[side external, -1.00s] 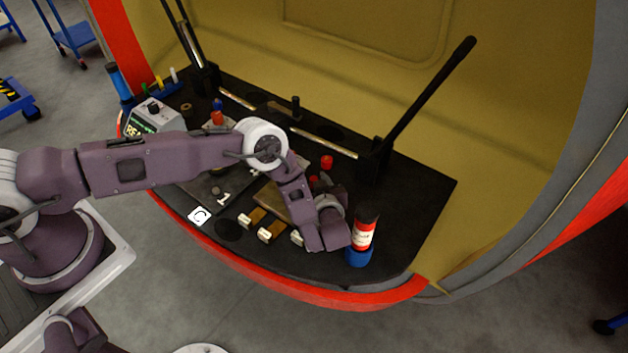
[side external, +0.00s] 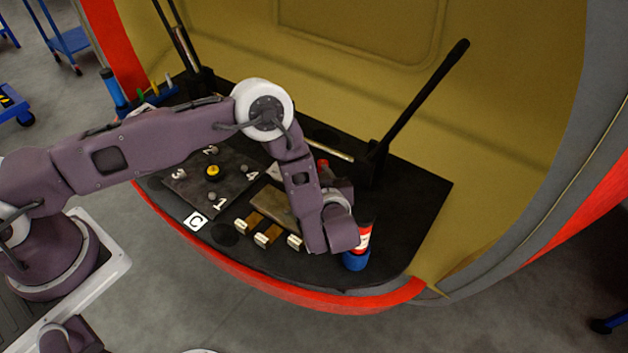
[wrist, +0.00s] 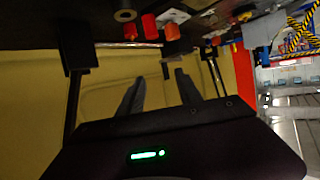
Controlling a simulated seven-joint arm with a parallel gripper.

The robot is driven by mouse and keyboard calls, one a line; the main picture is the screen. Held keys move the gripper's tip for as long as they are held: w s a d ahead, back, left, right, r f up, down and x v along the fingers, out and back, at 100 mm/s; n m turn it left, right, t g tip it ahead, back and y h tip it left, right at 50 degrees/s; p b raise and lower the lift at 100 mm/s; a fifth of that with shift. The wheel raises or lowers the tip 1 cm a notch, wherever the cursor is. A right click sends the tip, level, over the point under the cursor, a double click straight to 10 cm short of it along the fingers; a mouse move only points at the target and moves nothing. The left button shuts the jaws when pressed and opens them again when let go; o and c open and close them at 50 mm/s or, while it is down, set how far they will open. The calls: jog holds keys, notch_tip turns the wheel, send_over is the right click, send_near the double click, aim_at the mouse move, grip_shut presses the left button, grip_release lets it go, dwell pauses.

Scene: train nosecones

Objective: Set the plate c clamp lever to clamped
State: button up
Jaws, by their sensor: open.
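A dark square plate (side external: 230,178) lies beside a white card marked C (side external: 195,221). It carries numbers at its corners, several grey knobs and a yellow knob (side external: 212,170) in the middle. I cannot tell which part is the plate C clamp lever. A long black lever (side external: 425,98) stands tilted up to the right at the panel's back right. My gripper is over the front right of the panel, its fingers hidden in the side view. In the wrist view my gripper (wrist: 160,78) is open with nothing between the fingers.
A red, white and blue cylinder (side external: 356,260) stands close beside my gripper. Small white-ended parts (side external: 262,240) line the front edge. Another black lever stands at the back left. In the wrist view, red blocks (wrist: 149,26) and a grey ring (wrist: 124,15) show.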

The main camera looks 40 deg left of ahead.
jog(key=shift+r, duration=0.15)
jog(key=c, duration=0.3)
notch_tip(320, 180, up, 6)
jog(key=shift+w+d+f, duration=0.1)
jog(key=shift+f, duration=0.15)
grip_shut()
jog(key=s+d+f+m+g+h, duration=0.3)
jog(key=d+f+m+g+h, duration=0.15)
jog(key=m, duration=0.55)
jog(key=shift+t, duration=0.35)
jog(key=x, duration=1.1)
jog(key=shift+d, duration=0.25)
